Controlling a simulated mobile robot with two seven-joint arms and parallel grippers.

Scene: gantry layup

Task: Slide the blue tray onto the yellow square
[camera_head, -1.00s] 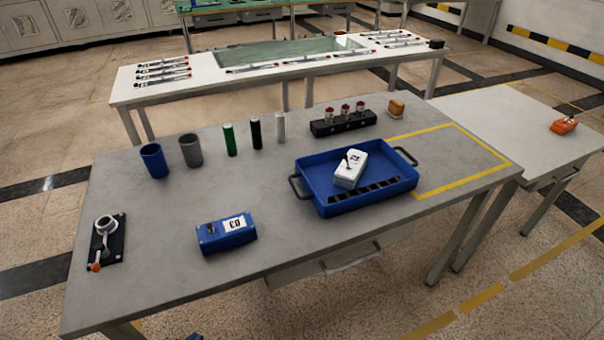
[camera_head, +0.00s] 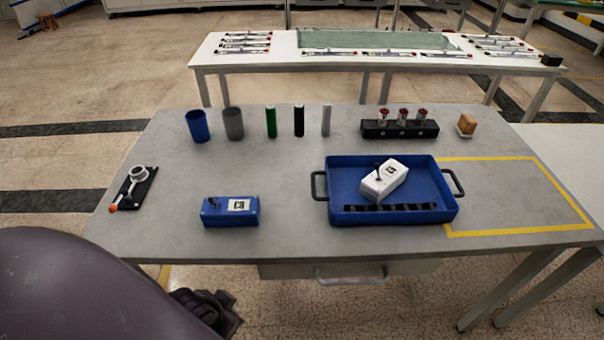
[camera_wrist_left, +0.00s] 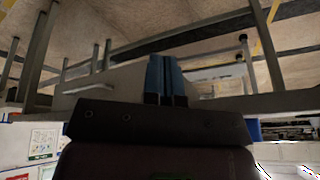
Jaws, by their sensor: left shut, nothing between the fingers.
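The blue tray (camera_head: 390,215) lies flat on the grey table, with a black handle at each end. A white box (camera_head: 383,181) with a black lever sits in it, behind a row of dark slots. The yellow square (camera_head: 515,232) is an outline taped on the table to the right; the tray's right end and handle overlap its left edge, most of it bare. My left arm shows at the lower left in the head view, in front of the table and away from the tray. My left gripper (camera_wrist_left: 165,78) is shut and empty in the left wrist view. My right gripper is out of view.
A blue box (camera_head: 230,211) stands left of the tray. A lever on a black plate (camera_head: 135,188) lies at the far left. Several cylinders, a black block with red-topped pieces (camera_head: 400,128) and a wooden block (camera_head: 466,125) line the back. Table between is clear.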

